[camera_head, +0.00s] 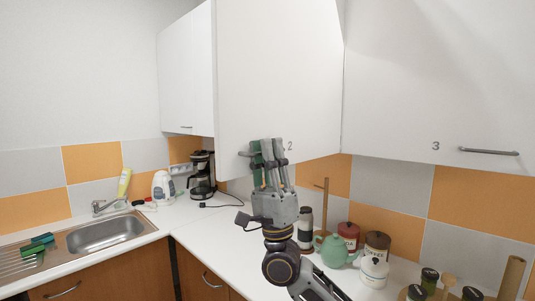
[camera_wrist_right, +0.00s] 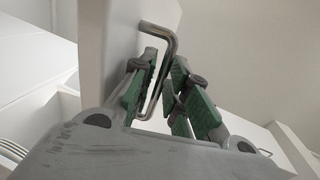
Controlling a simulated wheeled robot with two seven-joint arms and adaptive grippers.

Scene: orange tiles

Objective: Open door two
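Door two (camera_head: 278,75) is a large white upper cabinet door with a small "2" near its lower edge. My right gripper (camera_head: 262,147) is in front of its lower left part and hides most of the handle. In the right wrist view the bent metal handle (camera_wrist_right: 170,62) passes between the green-padded fingers of the right gripper (camera_wrist_right: 164,68). The door (camera_wrist_right: 140,15) shows there as a white slab beside the handle. Whether the door stands slightly ajar is hard to tell. My left gripper is not in view.
Door three (camera_head: 435,75) with its handle (camera_head: 488,151) is to the right. Below are a teal teapot (camera_head: 336,250), jars (camera_head: 376,246) and bottles on the white counter (camera_head: 215,235). A coffee maker (camera_head: 201,176) and sink (camera_head: 105,233) are left.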

